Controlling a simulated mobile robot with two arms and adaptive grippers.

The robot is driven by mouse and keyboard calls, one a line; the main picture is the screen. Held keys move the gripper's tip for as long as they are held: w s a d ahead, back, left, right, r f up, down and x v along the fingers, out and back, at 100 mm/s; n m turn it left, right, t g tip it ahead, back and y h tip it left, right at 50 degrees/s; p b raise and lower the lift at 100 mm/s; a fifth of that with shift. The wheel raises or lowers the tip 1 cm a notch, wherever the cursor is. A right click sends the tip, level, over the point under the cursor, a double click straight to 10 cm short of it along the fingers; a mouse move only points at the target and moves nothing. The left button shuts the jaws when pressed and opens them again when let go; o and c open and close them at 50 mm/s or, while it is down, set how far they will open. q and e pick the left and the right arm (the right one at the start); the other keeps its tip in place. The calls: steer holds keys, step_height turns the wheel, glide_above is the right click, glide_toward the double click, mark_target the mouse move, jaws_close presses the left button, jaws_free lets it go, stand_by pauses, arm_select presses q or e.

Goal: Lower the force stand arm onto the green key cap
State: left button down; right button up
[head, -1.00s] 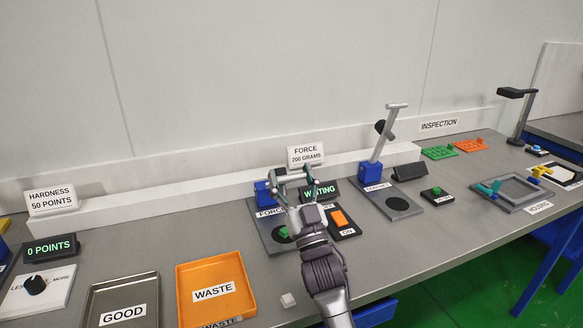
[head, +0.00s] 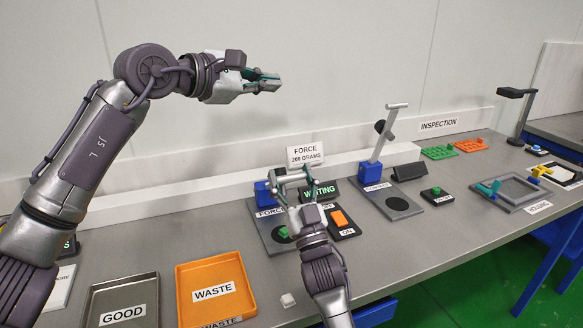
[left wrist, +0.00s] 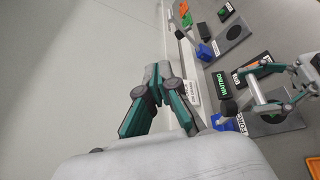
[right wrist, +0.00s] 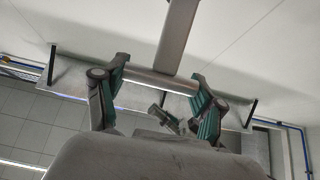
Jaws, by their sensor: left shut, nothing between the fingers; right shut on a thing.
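The force stand has a blue block (head: 263,193) on a grey base plate (head: 268,237), marked FORCE. The green key cap (head: 284,232) sits on the plate's dark round pad, just left of my right wrist. My right gripper (head: 292,178) is above the stand, shut on the crossbar of the force stand arm. In the right wrist view the grey arm (right wrist: 176,38) runs up from the crossbar between the fingers. The arm's lower end is hard to make out in the head view. My left gripper (head: 276,82) is shut and empty, raised high at the left.
A display (head: 318,190) reading WAITING and a box with an orange button (head: 339,217) stand right of the force stand. A second stand with a raised arm (head: 388,135) is further right.

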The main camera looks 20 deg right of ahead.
arm_select(q)
steer(key=s+d+f+m+y, duration=0.3)
steer(key=d+m, duration=0.1)
steer(key=d, duration=0.1)
arm_select(e)
steer(key=shift+f, duration=0.1)
arm_select(q)
steer(key=m+t+y, duration=0.6)
steer(key=m+y, duration=0.3)
steer(key=y, duration=0.3)
glide_toward(291, 175)
steer(key=w+r, duration=0.4)
steer(key=r, duration=0.1)
steer(key=shift+g, duration=0.3)
steer(key=x, duration=0.9)
steer(key=shift+w+a+f, duration=0.1)
steer(key=shift+f, duration=0.35)
steer(key=shift+s+f, duration=0.7)
steer(key=shift+s, duration=0.25)
steer(key=shift+s+f, duration=0.45)
steer(key=shift+s, duration=0.15)
